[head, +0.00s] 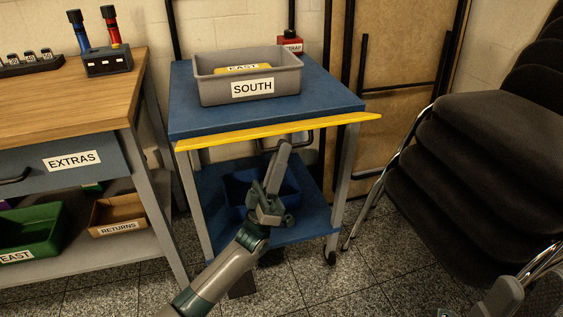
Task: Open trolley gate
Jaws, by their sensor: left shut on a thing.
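The blue-topped trolley (330,95) stands in the middle of the head view. Its yellow gate (325,124) shows as a thin bar along the front edge, jutting past the right corner. A dark handle (307,142) hangs under the gate. My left gripper (284,150) reaches up from below and is shut at this handle; the fingers hide part of it. A grey bin labelled SOUTH (210,90) stands on the trolley top with a yellow thing labelled EAST (242,68) inside. Part of my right gripper (505,293) shows at the bottom right; its jaws are unclear.
A blue bin (235,190) sits on the trolley's lower shelf behind my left gripper. A wooden bench (60,100) with an EXTRAS drawer (105,158) stands at left. Stacked black chairs (470,140) stand close at right. Speckled floor is open in front.

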